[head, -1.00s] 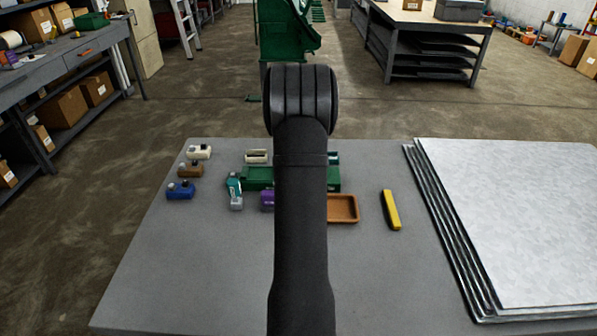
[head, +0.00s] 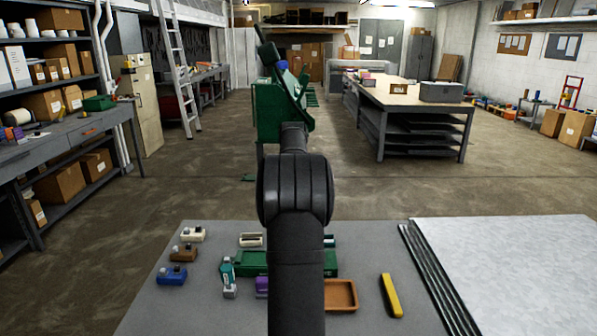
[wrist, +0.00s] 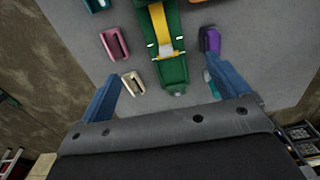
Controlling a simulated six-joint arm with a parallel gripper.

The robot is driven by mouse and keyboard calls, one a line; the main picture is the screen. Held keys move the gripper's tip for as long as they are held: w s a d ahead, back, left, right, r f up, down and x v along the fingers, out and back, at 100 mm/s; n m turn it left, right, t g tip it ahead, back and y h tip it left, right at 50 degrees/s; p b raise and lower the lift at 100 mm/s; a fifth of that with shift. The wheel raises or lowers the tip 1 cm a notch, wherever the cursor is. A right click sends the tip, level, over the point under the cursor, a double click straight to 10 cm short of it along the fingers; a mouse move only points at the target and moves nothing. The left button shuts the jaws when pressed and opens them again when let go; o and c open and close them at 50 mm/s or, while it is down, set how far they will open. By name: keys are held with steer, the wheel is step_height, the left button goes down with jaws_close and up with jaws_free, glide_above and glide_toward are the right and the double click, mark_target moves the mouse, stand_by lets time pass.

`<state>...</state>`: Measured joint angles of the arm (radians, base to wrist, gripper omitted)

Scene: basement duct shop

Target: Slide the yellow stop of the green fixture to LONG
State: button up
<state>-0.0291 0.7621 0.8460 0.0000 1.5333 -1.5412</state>
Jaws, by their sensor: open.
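The green fixture (wrist: 174,70) lies on the grey table, in the upper middle of the wrist view. Its yellow stop (wrist: 160,35) sits in the fixture's channel, with pale marks on either side. I cannot read any label. In the head view my arm covers the fixture's middle; its left part (head: 252,263) shows, and the stop is hidden. My gripper (wrist: 162,72) is open and empty, its two blue fingers spread on either side of the fixture's near end, apart from it. The gripper is hidden in the head view.
Beside the fixture are a cream holder (wrist: 133,83), a pink holder (wrist: 114,44) and a purple block (wrist: 210,40). The head view also shows an orange-brown tray (head: 341,308), a yellow bar (head: 390,295), several small blocks at left and stacked sheets (head: 520,270) at right.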

steer(key=a, duration=0.5)
steer(key=shift+s, duration=0.1)
steer(key=c, duration=0.8)
step_height(320, 180, down, 17)
steer(key=shift+f, duration=0.1)
